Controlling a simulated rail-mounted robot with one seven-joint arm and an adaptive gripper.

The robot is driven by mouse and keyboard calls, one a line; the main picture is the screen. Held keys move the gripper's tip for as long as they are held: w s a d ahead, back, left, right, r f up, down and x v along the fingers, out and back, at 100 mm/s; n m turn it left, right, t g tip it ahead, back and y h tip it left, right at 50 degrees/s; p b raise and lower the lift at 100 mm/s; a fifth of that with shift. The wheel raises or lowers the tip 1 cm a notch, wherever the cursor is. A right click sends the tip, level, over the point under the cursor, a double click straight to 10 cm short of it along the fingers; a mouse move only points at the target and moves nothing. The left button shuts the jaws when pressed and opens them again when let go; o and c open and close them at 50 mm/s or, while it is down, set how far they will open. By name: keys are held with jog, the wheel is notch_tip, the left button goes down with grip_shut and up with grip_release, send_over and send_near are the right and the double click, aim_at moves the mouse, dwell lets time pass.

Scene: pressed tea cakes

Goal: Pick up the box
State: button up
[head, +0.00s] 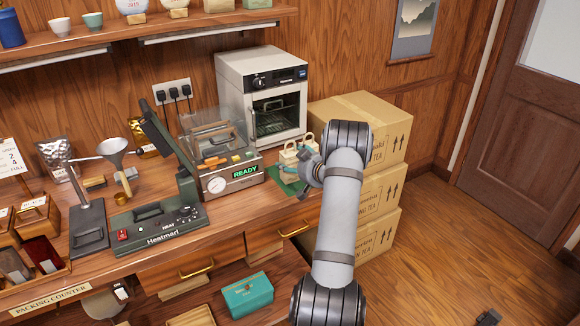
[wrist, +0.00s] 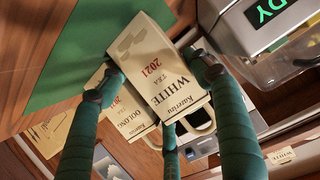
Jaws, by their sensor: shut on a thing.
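A cream paper carrier labelled White Tea 2021 (wrist: 158,75), with loop handles, sits between the fingers of my gripper (wrist: 150,85) in the wrist view. The right finger presses at its side. The left finger overlaps a second cream carrier labelled Oolong (wrist: 132,112), partly hidden behind the first. A third finger shows lower down, near the handles. In the head view, my gripper (head: 305,167) is at the cream carriers (head: 289,157), over the green mat (head: 286,183) at the counter's right end; my arm partly covers them. A closed teal box (head: 248,294) stands on the lower shelf, apart from my gripper.
A sealing machine with a READY display (head: 245,172) stands just left of the carriers, and a white oven (head: 265,90) behind. Stacked cardboard cartons (head: 370,125) stand to the right. A heat sealer (head: 160,224) fills the middle counter.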

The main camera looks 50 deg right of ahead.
notch_tip(320, 180, up, 10)
jog(key=shift+r+p, duration=0.1)
jog(key=shift+p, duration=0.25)
dwell(0.9)
